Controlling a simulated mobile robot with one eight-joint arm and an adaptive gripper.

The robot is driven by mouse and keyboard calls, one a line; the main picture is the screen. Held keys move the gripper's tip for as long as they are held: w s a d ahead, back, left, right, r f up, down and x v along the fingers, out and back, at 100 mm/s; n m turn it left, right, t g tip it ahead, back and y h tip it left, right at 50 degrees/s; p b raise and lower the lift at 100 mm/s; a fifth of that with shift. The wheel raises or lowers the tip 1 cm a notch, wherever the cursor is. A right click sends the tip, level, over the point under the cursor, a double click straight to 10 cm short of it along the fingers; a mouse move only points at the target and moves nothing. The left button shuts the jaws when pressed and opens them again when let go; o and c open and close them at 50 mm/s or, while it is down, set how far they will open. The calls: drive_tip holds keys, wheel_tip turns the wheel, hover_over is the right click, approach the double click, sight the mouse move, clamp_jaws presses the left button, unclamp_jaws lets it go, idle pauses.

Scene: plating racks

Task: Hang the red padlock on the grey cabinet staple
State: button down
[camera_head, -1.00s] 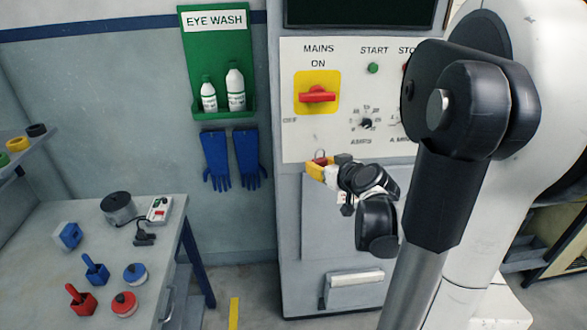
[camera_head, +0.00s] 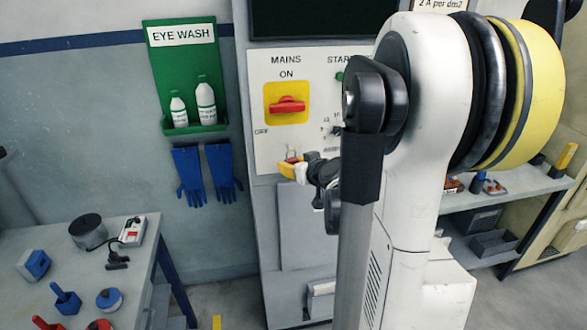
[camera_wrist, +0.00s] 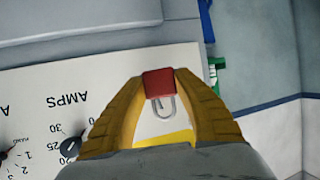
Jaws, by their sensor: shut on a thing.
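The red padlock (camera_wrist: 159,84) is pinched by its body between the yellow fingertips of my gripper (camera_wrist: 160,86) in the wrist view. Its grey shackle (camera_wrist: 164,107) hangs toward the lower part of that picture. In the head view my gripper (camera_head: 290,168) is small, in front of the lower part of the grey cabinet's white panel (camera_head: 262,148), and the padlock shows as a small red spot with its shackle above it. I cannot make out the staple in either view. My own arm covers the right part of the cabinet.
A red switch (camera_head: 287,104) on a yellow plate sits on the panel above my gripper. Left of the cabinet hang blue gloves (camera_head: 207,172) under a green eye wash holder (camera_head: 186,75). A grey bench (camera_head: 150,250) with several objects stands at lower left. Shelves stand at right.

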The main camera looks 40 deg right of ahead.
drive_tip(key=shift+w+d+f, duration=0.1)
drive_tip(key=shift+w+d, duration=0.3)
drive_tip(key=shift+w, duration=0.2)
drive_tip(key=shift+w+d, duration=0.35)
drive_tip(key=shift+w, duration=0.25)
drive_tip(key=shift+w+d+f+b, duration=0.35)
drive_tip(key=shift+w+f+b, duration=0.2)
drive_tip(key=shift+b, duration=0.25)
drive_tip(key=c, duration=1)
unclamp_jaws()
drive_tip(key=shift+o, duration=0.3)
drive_tip(key=shift+w+a, duration=0.1)
